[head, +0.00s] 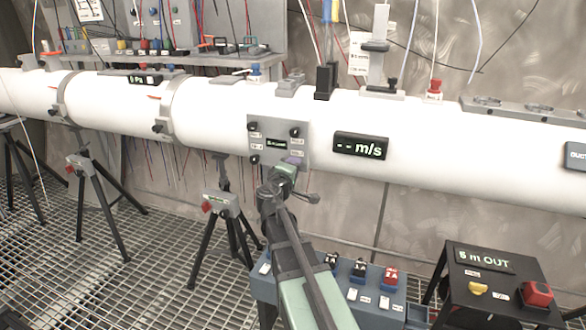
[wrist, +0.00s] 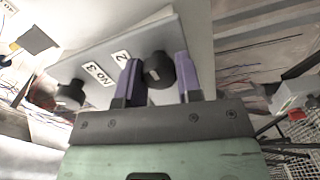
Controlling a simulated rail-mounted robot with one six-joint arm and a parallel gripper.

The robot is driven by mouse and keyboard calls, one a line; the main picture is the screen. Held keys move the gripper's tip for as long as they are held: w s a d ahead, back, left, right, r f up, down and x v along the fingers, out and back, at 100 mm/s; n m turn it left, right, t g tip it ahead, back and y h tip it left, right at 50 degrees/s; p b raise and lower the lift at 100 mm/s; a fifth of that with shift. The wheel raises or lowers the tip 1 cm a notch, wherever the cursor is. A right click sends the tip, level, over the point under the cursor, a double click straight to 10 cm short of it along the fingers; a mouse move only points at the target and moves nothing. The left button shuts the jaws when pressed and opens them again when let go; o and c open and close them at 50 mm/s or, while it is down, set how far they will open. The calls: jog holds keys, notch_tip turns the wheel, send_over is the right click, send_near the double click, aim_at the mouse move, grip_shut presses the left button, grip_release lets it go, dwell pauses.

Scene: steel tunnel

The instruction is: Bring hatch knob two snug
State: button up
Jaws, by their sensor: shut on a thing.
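The grey hatch plate (head: 270,133) is on the side of the white tube, with black knobs at its corners and a small dark display. Its lower right corner is covered by my gripper (head: 294,162), which hides the knob there. In the wrist view the purple fingers of my gripper (wrist: 158,78) stand on either side of hatch knob two (wrist: 158,68), a round black knob, and are shut on it. The label beside it (wrist: 121,56) reads 2. Another black knob (wrist: 70,93), by the NO 3 label, is to the left on the plate (wrist: 90,68).
The white tube (head: 215,110) runs across the view on black tripods (head: 220,205). An "-- m/s" display (head: 360,146) is right of the hatch. A blue switch box (head: 335,285) and a black box with a red button (head: 495,265) stand below, near my arm.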

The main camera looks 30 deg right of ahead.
jog(key=shift+m, duration=1.3)
jog(key=o, duration=0.9)
jog(key=shift+o, duration=0.2)
jog(key=v, duration=1.1)
